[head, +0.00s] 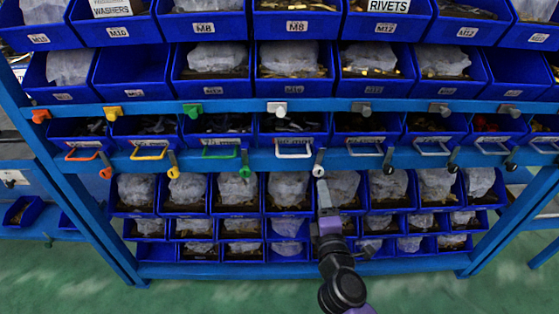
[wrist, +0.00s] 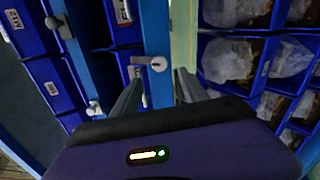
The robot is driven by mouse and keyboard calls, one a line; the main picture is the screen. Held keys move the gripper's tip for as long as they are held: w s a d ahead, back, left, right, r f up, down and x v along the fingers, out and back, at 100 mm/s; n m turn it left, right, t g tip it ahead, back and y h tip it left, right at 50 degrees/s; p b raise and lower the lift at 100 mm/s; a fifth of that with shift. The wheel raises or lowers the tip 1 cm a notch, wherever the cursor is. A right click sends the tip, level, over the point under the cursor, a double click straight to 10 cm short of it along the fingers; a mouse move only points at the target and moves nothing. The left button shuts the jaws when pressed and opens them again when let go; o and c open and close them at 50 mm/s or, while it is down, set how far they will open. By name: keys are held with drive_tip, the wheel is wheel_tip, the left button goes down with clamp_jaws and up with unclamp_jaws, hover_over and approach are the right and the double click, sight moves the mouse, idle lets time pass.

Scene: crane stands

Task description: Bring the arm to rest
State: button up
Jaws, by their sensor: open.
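My gripper (head: 323,190) is raised in front of the lower part of a blue rack (head: 230,158), right of the centre of the head view. In the wrist view its two fingers (wrist: 158,82) stand apart with nothing between them. A white lever end (head: 318,171) shows just above the gripper in the head view. A pale round knob (wrist: 158,63) on the blue rail appears just beyond the fingertips in the wrist view. I cannot tell the exact gap between the fingers and the knob. My arm hides some of the low bins.
Blue bins (head: 122,71) with bagged parts fill the rack above and below. Coloured handles, such as orange (head: 82,155), yellow (head: 149,154) and green (head: 220,154), stick out along a blue rail. The green floor (head: 220,290) in front is clear apart from my arm.

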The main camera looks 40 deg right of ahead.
drive_tip(key=s+a+r+m+t+y, duration=0.1)
drive_tip(key=s+a+m+t+y, duration=0.2)
drive_tip(key=s+a+m+y, duration=0.75)
drive_tip(key=s+a+r+m+g+p, duration=0.1)
drive_tip(key=s+a, duration=0.3)
drive_tip(key=s, duration=0.7)
drive_tip(key=s+a+r+m+g+p, duration=0.1)
drive_tip(key=s+a, duration=0.4)
drive_tip(key=s, duration=0.6)
drive_tip(key=shift+r+g, duration=0.6)
drive_tip(key=shift+r, duration=0.3)
drive_tip(key=shift+h, duration=0.25)
